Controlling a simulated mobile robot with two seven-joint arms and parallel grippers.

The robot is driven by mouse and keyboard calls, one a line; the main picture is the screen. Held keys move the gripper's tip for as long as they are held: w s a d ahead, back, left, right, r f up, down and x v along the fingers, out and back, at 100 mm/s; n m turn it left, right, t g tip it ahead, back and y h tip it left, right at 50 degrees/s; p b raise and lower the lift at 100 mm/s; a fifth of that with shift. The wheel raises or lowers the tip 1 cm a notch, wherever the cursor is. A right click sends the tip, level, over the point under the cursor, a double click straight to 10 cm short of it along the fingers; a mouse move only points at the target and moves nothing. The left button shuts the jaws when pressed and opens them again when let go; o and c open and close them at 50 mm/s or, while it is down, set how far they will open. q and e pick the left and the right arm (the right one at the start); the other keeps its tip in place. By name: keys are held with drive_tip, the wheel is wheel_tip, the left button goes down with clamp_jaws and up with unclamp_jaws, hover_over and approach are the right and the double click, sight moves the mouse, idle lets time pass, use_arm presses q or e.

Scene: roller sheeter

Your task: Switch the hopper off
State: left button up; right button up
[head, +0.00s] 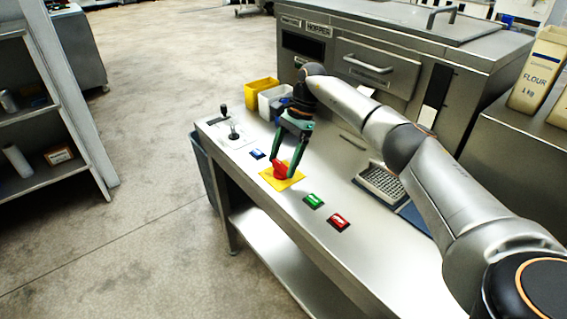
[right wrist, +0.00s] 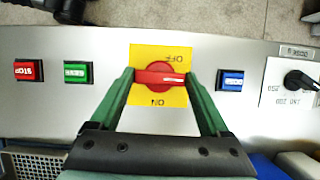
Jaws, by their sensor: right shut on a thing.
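The red rotary switch (head: 281,171) sits on a yellow plate (head: 267,175) on the metal control table. In the right wrist view, the red knob (right wrist: 160,77) has a bar lying crosswise with a white mark towards its right end. The plate (right wrist: 150,52) reads OFF at the top and ON at the bottom, upside down. My right gripper (head: 283,166) reaches down with its green fingers shut on the knob, one at each side. The large metal machine labelled HOPPER (head: 375,50) stands behind the table. My left gripper is not in view.
A blue button (head: 257,154), a green button (head: 314,201) and a red STOP button (head: 339,221) flank the switch. Yellow and white bins (head: 262,92) stand behind.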

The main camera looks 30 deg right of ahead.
drive_tip(key=shift+n, duration=0.3)
drive_tip(key=o, duration=1.1)
drive_tip(key=shift+o, duration=0.6)
drive_tip(key=shift+r, duration=0.15)
drive_tip(key=p+v, duration=0.5)
drive_tip(key=v, duration=0.7)
drive_tip(key=shift+r, duration=0.2)
drive_tip(key=shift+w, duration=0.15)
